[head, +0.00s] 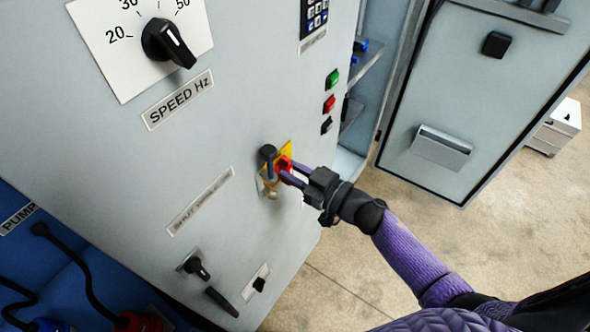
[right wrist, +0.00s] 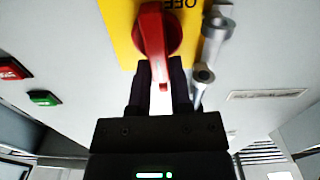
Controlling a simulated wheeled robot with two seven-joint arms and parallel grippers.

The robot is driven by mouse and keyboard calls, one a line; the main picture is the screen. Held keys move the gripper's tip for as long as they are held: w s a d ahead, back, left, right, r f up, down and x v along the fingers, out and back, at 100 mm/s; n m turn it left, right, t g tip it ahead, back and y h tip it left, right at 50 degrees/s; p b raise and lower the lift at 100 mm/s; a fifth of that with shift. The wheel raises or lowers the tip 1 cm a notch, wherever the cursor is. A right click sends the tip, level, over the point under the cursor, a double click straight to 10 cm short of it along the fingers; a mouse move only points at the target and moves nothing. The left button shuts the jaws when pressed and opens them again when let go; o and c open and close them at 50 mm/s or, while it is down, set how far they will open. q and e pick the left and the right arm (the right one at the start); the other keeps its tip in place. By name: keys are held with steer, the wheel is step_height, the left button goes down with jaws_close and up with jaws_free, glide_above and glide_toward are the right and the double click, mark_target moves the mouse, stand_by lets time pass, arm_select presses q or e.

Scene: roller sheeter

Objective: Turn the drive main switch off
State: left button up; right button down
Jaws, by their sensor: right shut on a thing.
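The drive main switch is a red rotary handle (head: 284,162) on a yellow plate (head: 290,147), near the right edge of the grey panel. In the right wrist view the red handle (right wrist: 155,35) points down toward my gripper, and the yellow plate (right wrist: 122,25) shows the word OFF upside down at its top. My right gripper (head: 287,174) reaches in from the right, with its fingers (right wrist: 160,78) on both sides of the handle's tip, shut on it. The fingers hide part of the handle in the head view. My left gripper is not in view.
A grey metal fitting (right wrist: 214,40) stands close beside the switch; its dark-topped lever (head: 268,154) shows left of it. Green (head: 332,78) and red (head: 329,104) buttons sit above. A speed knob (head: 163,42) is at upper left. An open cabinet door (head: 460,120) stands right, above free floor.

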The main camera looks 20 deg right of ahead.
steer(key=n+b, duration=0.1)
steer(key=n, duration=0.3)
steer(key=a+f+n+b, duration=0.1)
steer(key=n, duration=0.4)
steer(key=s+n+b, duration=0.1)
steer(key=n, duration=0.4)
steer(key=shift+a+f, duration=0.2)
steer(key=shift+f, duration=0.1)
steer(key=shift+f+n+b, duration=0.2)
steer(key=shift+n+b, duration=0.45)
steer(key=shift+n, duration=0.85)
steer(key=c, duration=0.5)
jaws_free()
steer(key=shift+c, duration=0.2)
steer(key=shift+s, duration=0.1)
